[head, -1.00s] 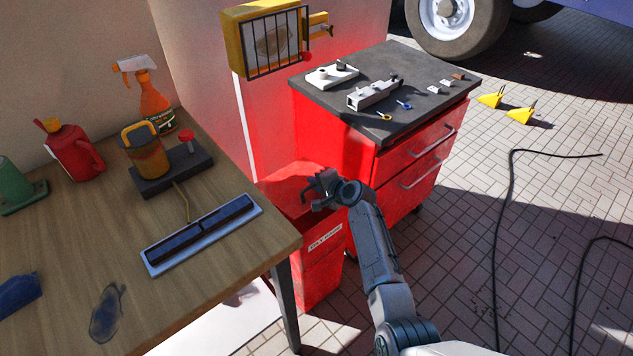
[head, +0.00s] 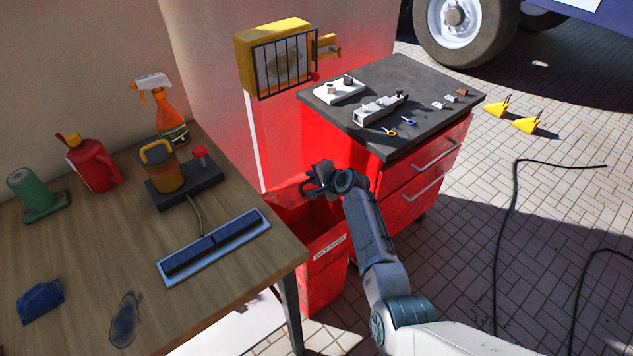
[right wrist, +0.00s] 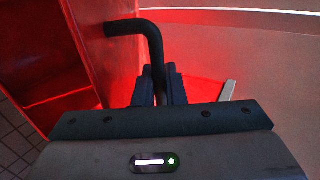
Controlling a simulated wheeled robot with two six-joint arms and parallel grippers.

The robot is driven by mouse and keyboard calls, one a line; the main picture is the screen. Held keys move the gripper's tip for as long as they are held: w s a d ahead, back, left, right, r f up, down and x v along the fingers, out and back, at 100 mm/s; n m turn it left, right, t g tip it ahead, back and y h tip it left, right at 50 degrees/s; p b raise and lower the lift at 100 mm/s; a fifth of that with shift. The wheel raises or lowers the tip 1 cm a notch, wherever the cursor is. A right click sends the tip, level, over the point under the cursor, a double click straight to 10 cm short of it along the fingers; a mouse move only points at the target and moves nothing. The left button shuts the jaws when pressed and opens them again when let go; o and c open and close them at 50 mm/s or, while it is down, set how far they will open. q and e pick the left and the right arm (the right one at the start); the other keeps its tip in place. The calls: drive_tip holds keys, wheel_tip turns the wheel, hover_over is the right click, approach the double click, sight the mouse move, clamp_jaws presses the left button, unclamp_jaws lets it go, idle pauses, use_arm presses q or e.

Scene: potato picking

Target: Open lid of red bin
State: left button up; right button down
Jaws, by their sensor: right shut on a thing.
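The red bin (head: 325,277) stands on the floor between the wooden table and the red drawer cabinet, with a white label on its front. Its red lid (head: 287,195) is tilted up at the back, and the bin's inside shows in front of it. My right gripper (head: 315,186) is at the lid's raised edge. In the right wrist view its dark fingers (right wrist: 159,88) are closed on a bent black handle (right wrist: 136,27) fixed to the red lid panel (right wrist: 103,50). My left gripper is not in view.
The wooden table (head: 75,255) holds bottles and tools to the left. The red drawer cabinet (head: 395,185) stands close right of the bin, with small parts on its dark top. A yellow barred box (head: 273,62) hangs on the wall behind.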

drive_tip(key=shift+w+a+r, duration=0.15)
drive_tip(key=shift+w+r, duration=0.05)
drive_tip(key=shift+r, duration=0.1)
drive_tip(key=c, duration=1.6)
unclamp_jaws()
drive_tip(key=shift+o, duration=0.2)
drive_tip(key=v, duration=1)
drive_tip(key=shift+s+d, duration=0.2)
drive_tip(key=shift+s, duration=0.1)
drive_tip(key=shift+o, duration=0.3)
drive_tip(key=shift+r, duration=0.15)
